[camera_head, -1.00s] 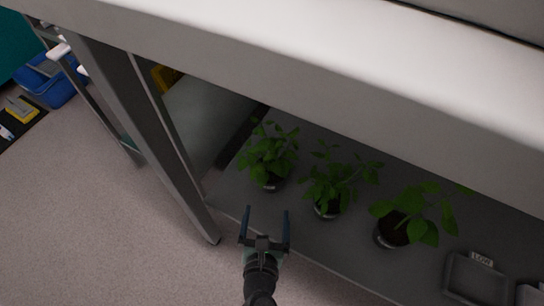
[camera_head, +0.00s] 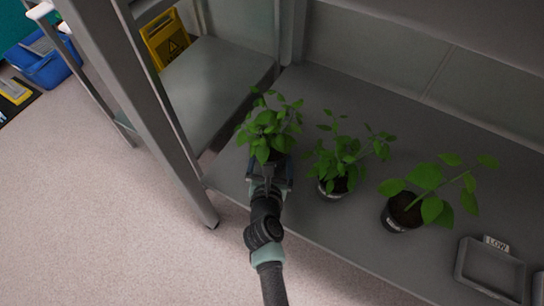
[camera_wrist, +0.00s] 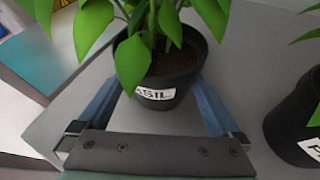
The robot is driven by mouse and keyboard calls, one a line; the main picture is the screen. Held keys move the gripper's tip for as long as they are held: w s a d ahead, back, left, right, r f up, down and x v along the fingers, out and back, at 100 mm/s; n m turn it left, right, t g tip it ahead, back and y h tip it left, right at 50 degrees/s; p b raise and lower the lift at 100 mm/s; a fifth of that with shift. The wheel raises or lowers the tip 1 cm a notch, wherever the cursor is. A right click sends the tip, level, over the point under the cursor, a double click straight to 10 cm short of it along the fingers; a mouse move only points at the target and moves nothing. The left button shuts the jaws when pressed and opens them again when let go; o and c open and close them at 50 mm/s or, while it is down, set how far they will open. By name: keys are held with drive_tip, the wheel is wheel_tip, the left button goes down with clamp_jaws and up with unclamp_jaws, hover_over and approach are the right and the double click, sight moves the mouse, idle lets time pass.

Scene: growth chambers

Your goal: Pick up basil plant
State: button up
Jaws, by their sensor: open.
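The basil plant (camera_head: 268,128) is a leafy green plant in a dark pot at the left end of the shelf. In the wrist view its black pot (camera_wrist: 160,80) carries a white label partly covered by a leaf, showing "ASIL". My gripper (camera_head: 270,172) is open at the front of this pot. In the wrist view the blue fingers of my gripper (camera_wrist: 155,100) stand on either side of the pot's lower part.
A second potted plant (camera_head: 336,165) stands close to the right, and its pot (camera_wrist: 300,120) is near my right finger. A third plant (camera_head: 405,208) and a tray (camera_head: 462,268) labelled "LOW" are farther right. A grey shelf post (camera_head: 178,150) stands to the left.

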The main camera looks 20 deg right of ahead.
drive_tip(key=shift+w+d, duration=0.1)
drive_tip(key=shift+w, duration=0.05)
drive_tip(key=c, duration=1.3)
drive_tip(key=shift+r, duration=0.1)
wheel_tip(320, 180, up, 10)
drive_tip(key=p, duration=0.9)
drive_tip(key=shift+p, duration=0.3)
